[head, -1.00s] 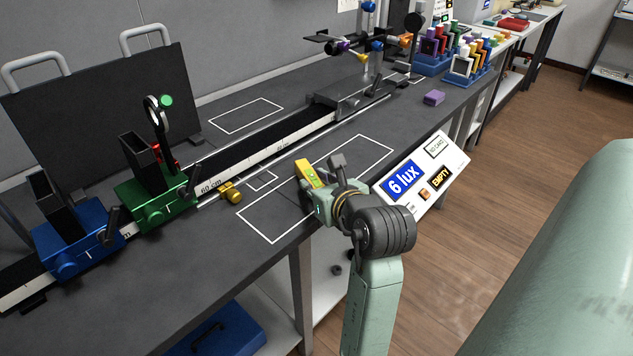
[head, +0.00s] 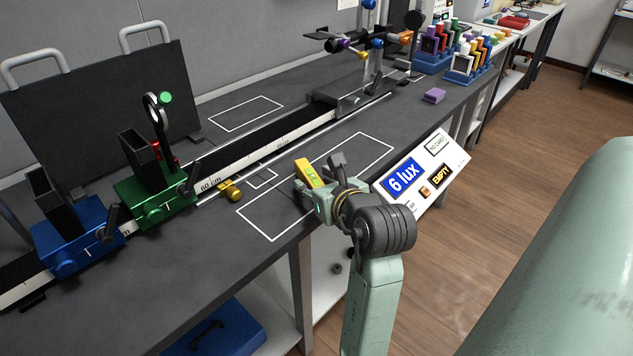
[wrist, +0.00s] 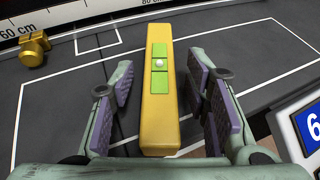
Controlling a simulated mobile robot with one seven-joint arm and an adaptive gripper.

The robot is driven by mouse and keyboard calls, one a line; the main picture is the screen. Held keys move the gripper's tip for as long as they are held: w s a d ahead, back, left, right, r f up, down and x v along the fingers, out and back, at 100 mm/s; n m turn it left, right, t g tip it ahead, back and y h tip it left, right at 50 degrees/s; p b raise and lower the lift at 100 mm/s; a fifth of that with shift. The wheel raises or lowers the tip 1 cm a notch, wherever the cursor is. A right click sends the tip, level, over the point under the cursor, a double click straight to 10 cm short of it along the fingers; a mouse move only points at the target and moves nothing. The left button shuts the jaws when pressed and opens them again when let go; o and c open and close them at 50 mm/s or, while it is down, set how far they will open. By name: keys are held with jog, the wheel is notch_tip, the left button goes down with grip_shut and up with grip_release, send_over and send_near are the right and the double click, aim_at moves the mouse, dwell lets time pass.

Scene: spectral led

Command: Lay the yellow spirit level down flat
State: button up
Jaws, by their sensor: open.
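The yellow spirit level (wrist: 160,112) is a long bar with a green vial window in the face turned to the wrist camera. In the head view the level (head: 309,172) is on the dark bench, inside a large white-outlined rectangle near the front edge. I cannot tell for sure which side it rests on. My gripper (wrist: 160,88) is open, with one purple-padded finger on each side of the level and a visible gap on both sides. In the head view my gripper (head: 321,182) partly hides the level's near end.
A rail with a green carriage (head: 153,200) and a blue carriage (head: 75,240) runs behind the level. A yellow knob (head: 231,191) sticks out at left. The lux display panel (head: 421,173) stands close right of my gripper. A purple block (head: 434,95) lies farther back.

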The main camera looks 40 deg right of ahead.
jog(key=v, duration=1.2)
jog(key=shift+b, duration=0.4)
jog(key=shift+r, duration=0.15)
jog(key=shift+c, duration=0.3)
dwell(1.7)
